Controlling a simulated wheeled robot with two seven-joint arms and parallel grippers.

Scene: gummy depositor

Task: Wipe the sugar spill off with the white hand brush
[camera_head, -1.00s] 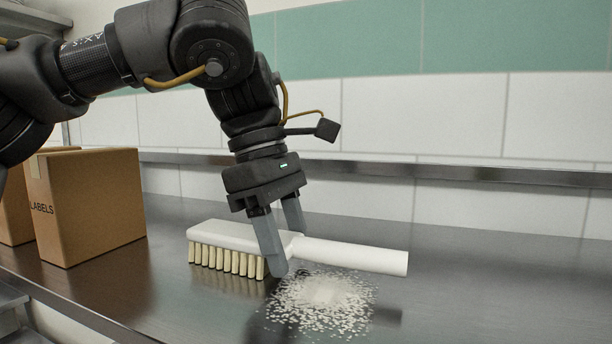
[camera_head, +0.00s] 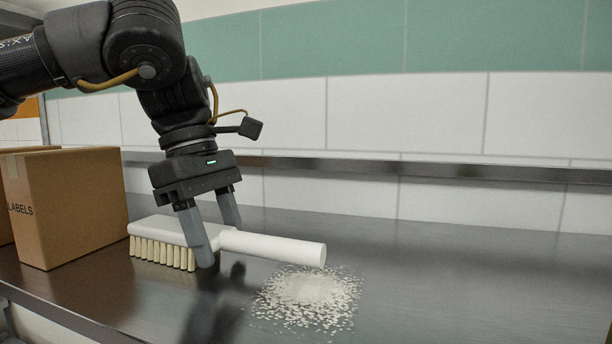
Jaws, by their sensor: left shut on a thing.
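The white hand brush (camera_head: 270,245) has a white head and handle with cream bristles (camera_head: 162,252) pointing down. My left gripper (camera_head: 218,245) is shut on the brush near where the head meets the handle. The bristle end is at the left, close to the labels box, and the handle points right. The sugar spill (camera_head: 308,297) is a patch of white grains on the dark metal counter, in front of and below the handle's end. The bristles are to the left of the spill, apart from it. My right gripper is not in view.
A cardboard box marked LABELS (camera_head: 75,205) stands at the left, close to the brush head, with another box (camera_head: 8,195) behind it. A metal ledge (camera_head: 450,170) runs along the tiled wall. The counter (camera_head: 470,275) is clear to the right.

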